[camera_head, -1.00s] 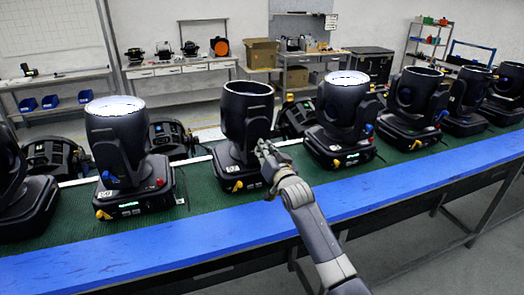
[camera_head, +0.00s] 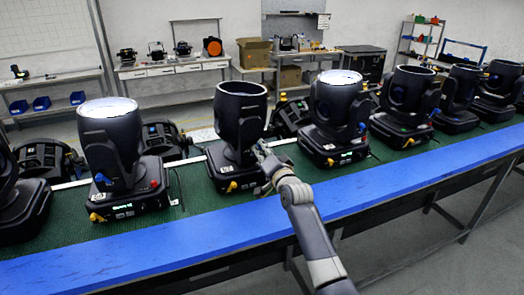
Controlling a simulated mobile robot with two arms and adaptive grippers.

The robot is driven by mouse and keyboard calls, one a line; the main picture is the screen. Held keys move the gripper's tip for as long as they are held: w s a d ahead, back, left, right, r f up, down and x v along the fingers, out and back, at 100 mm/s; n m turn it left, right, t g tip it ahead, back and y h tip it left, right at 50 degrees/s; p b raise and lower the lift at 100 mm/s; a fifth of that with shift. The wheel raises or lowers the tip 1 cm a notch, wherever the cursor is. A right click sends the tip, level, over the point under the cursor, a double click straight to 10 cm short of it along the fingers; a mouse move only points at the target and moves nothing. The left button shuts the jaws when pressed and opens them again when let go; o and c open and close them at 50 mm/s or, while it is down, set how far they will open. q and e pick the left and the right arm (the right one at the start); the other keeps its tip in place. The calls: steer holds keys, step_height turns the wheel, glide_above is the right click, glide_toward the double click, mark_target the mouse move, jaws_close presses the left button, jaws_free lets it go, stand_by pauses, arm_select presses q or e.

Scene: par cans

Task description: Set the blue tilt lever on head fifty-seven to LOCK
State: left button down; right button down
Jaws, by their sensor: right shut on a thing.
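The head in the middle of the row, a black moving head (camera_head: 238,125) with an unlit open top, has a small number plate on its base that looks like 57 but is too small to read surely. My right gripper (camera_head: 262,156) is at the right side of its yoke, shut on what seems to be its blue tilt lever. The fingers hide the lever, so its setting cannot be seen. A yellow lever (camera_head: 232,186) shows at the front of the base. My left gripper is out of view.
A lit head (camera_head: 112,135) stands to the left and another lit head (camera_head: 335,110) to the right, with more heads along the green mat (camera_head: 190,200). The bench's blue front edge (camera_head: 150,246) is clear. Shelves and worktables stand behind.

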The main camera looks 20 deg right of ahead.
steer(key=shift+a+f, duration=0.1)
steer(key=shift+f, duration=0.2)
steer(key=c, duration=1.6)
jaws_free()
steer(key=shift+c, duration=0.2)
steer(key=shift+o, duration=0.3)
steer(key=shift+r, duration=0.1)
steer(key=s, duration=1.2)
steer(key=shift+d, duration=0.25)
